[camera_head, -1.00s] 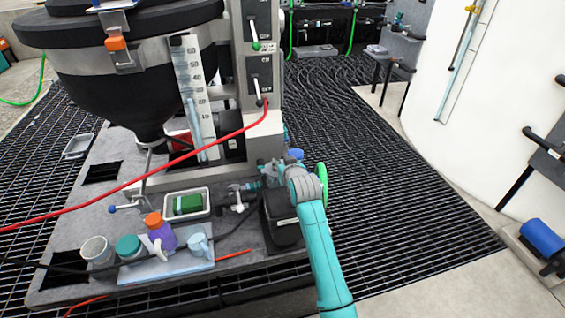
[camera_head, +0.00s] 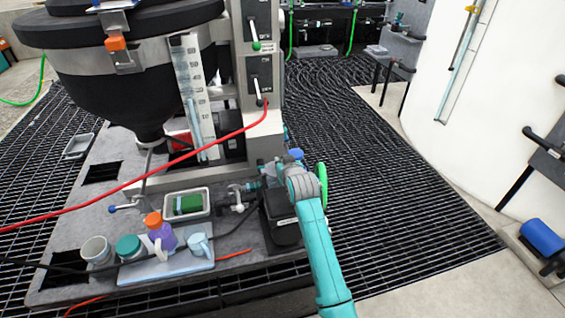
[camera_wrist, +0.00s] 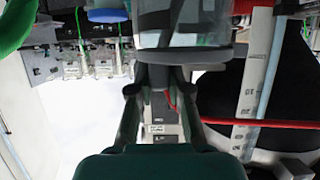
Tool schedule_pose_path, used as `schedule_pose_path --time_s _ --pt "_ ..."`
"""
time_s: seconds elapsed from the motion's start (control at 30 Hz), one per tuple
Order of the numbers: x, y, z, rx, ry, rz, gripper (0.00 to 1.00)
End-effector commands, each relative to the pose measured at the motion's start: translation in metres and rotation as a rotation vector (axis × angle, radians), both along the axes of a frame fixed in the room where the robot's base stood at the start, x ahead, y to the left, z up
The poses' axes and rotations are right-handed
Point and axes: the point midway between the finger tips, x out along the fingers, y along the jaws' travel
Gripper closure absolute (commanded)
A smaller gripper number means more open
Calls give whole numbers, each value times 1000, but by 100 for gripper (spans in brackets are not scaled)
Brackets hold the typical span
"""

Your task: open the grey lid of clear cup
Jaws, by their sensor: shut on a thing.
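In the wrist view, a clear cup (camera_wrist: 182,22) fills the top middle, with liquid or a tinted band seen through its wall. Its dark grey lid (camera_wrist: 205,55) is a round disc at the cup's lower edge in the picture. My dark green gripper (camera_wrist: 157,75) reaches up to the lid, with a finger on either side, and is shut on it. The exact contact at the fingertips is partly hidden. In the head view, my teal arm hides the cup, the lid and my fingertips.
A green wheel (camera_head: 322,183) and blue cap (camera_head: 296,154) are close to my wrist. A black box (camera_head: 284,230) stands near my arm. A red hose (camera_head: 130,182) crosses the bench. Bottles and cups crowd the pale board (camera_head: 185,268). Open grating (camera_head: 400,240) lies right.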

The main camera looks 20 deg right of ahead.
Motion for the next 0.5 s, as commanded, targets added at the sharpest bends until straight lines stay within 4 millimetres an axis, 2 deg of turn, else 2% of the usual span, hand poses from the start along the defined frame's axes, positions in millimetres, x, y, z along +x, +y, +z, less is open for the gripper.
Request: schedule_pose_path --time_s 0.27,0.5 --pt "0 5 7 -110 0 1 100" --pt "0 14 19 -309 1 2 100"
